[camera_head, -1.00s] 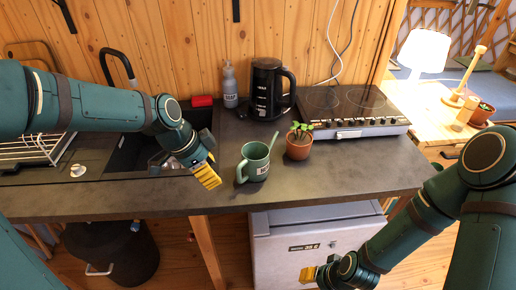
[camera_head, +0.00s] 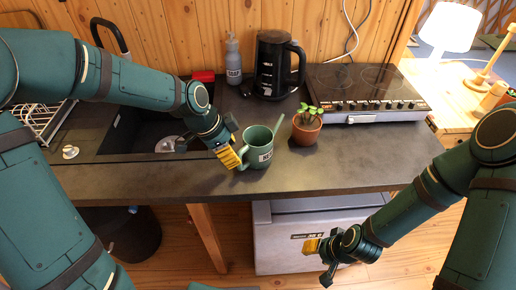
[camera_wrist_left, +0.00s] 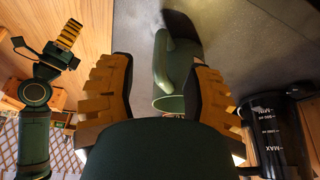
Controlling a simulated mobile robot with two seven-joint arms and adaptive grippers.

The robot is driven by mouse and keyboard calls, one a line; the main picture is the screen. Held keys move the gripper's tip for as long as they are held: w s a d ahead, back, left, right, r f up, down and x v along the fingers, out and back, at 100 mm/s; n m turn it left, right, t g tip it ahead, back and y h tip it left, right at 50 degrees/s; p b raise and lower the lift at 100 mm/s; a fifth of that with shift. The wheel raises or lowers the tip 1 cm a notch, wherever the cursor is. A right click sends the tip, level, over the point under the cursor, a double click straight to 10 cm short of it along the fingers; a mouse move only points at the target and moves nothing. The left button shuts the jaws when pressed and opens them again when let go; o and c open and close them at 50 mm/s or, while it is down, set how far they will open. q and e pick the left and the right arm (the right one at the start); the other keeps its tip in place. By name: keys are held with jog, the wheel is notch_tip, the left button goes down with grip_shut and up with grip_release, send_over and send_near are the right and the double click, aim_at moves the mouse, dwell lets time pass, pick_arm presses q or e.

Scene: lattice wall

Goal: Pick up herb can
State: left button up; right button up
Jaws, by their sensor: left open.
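The herb can (camera_head: 259,150) is a green can with a side handle, a thin spout and a pale label. It stands upright on the dark counter, left of a potted plant. My left gripper (camera_head: 230,152) is open at the can's left, on its handle side. In the left wrist view, the can's handle and body (camera_wrist_left: 166,65) show in the gap between the open left fingers (camera_wrist_left: 160,97); I cannot tell whether they touch. My right gripper (camera_head: 315,258) is low in front of the counter, away from the can, with no object visible in it; its opening is unclear.
The potted plant (camera_head: 306,126) stands close to the can's right. A black kettle (camera_head: 273,65) and a soap bottle (camera_head: 233,60) stand behind. The sink (camera_head: 140,132) is at the left, the cooktop (camera_head: 365,90) at the right. The counter's front strip (camera_head: 330,178) is clear.

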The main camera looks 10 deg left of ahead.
aim_at(240, 171)
pick_arm(q)
jog(key=shift+b+x, duration=0.6)
jog(key=shift+x, duration=2.1)
jog(key=shift+c, duration=0.4)
grip_shut()
